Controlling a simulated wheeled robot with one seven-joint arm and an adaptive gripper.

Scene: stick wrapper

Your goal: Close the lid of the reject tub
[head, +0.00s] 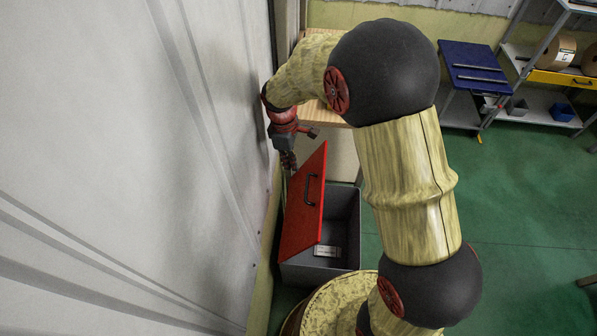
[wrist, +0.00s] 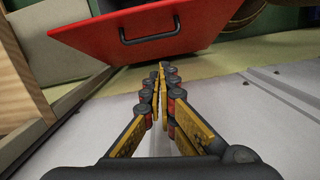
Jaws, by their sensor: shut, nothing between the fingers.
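The reject tub (head: 345,215) is a dark grey box on the floor beside the white wall. Its red lid (head: 304,215) with a black handle stands tilted open along the tub's left side, and the tub's inside shows. The lid fills the top of the wrist view (wrist: 190,35), with its black handle (wrist: 150,37) visible. My gripper (head: 289,166) is between the wall and the lid, near the lid's far upper corner. In the wrist view my gripper (wrist: 161,70) is shut and empty, its fingertips pointing toward the lid's edge. I cannot tell whether they touch it.
A small pale block (head: 327,251) lies inside the tub. The white wall (head: 130,170) is close on the left of my gripper. A wooden-topped bench (head: 313,118) stands behind the tub. The green floor (head: 530,200) to the right is mostly clear.

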